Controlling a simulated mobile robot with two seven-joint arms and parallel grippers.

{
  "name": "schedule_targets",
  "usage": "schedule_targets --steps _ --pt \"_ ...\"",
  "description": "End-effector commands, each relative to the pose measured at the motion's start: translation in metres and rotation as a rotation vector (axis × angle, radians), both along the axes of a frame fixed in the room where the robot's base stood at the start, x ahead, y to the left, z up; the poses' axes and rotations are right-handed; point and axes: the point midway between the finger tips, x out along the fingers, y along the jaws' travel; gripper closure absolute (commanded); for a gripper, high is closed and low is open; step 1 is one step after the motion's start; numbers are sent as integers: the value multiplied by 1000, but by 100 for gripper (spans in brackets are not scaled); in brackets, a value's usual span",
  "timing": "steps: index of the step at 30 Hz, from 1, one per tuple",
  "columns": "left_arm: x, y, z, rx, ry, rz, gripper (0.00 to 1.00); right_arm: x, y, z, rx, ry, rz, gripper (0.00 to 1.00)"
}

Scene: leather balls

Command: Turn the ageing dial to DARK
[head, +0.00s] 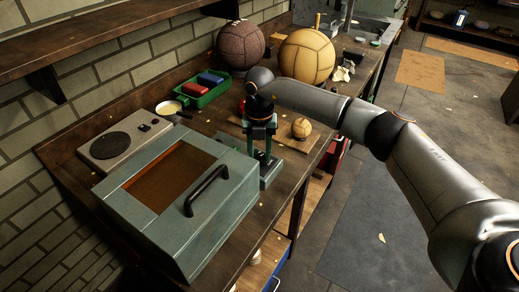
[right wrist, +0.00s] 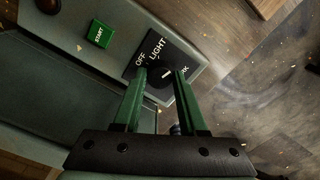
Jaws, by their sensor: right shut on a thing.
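The ageing dial (right wrist: 164,82) is a dark round knob on a black plate (right wrist: 150,50). The plate reads OFF, LIGHT and a partly covered word ending in RK. A short pale mark shows on the dial; its exact setting is hard to tell. My right gripper (right wrist: 160,73) has its green fingers on either side of the dial, shut on it. In the head view my right gripper (head: 262,160) reaches down at the right end of the grey-green box (head: 150,235) with an amber window; the dial is hidden there. My left gripper is not in view.
A green START button (right wrist: 99,33) sits beside the plate. The box has a black handle (head: 206,190). On the bench are a hotplate-like unit (head: 125,140), a green tray (head: 207,95), two large balls (head: 240,46) (head: 307,56) and a small ball (head: 301,128).

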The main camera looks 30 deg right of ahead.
Motion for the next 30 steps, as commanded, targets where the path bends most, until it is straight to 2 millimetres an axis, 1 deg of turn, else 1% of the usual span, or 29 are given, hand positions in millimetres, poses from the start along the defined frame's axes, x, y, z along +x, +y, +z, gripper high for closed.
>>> schedule_targets --steps 1,18,24,30 --pt "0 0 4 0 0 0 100 1 0 3 -1 -3 -46 100" --pt "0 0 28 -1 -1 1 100 1 0 3 0 -3 -559 100" --pt "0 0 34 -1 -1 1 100 1 -1 2 0 -3 -684 100" --pt "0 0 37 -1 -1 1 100 1 -1 2 1 -3 -760 100"
